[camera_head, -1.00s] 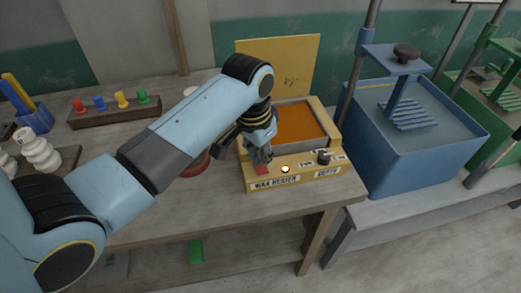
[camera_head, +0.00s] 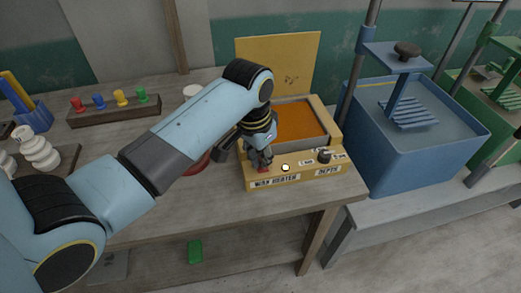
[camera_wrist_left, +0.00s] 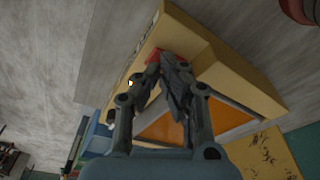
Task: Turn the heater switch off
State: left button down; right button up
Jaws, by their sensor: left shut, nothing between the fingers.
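The wax heater (camera_head: 310,176) is a yellow box at the table's front right, with an orange wax surface (camera_head: 297,122) in its top and a "WAX HEATER" label on its front ledge. A red switch (camera_head: 264,170) sits on the ledge above that label, partly hidden by my left gripper. The red switch also shows in the left wrist view (camera_wrist_left: 156,60). My left gripper (camera_head: 262,163) is shut and empty, its fingertips at the switch; I cannot tell whether they touch it. A small white round light (camera_head: 285,167) is right of the switch. My right gripper is not in view.
A black depth knob (camera_head: 324,157) stands on the ledge's right part. A raised yellow panel (camera_head: 280,62) is behind the heater. A blue tank (camera_head: 415,130) stands to the right. A rack of coloured pegs (camera_head: 115,110) lies at the back left.

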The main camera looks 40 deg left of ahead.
pick_arm(q)
jog(key=shift+f, duration=0.55)
notch_tip(320, 180, up, 3)
jog(key=shift+p, duration=1.15)
jog(key=shift+r, duration=2.05)
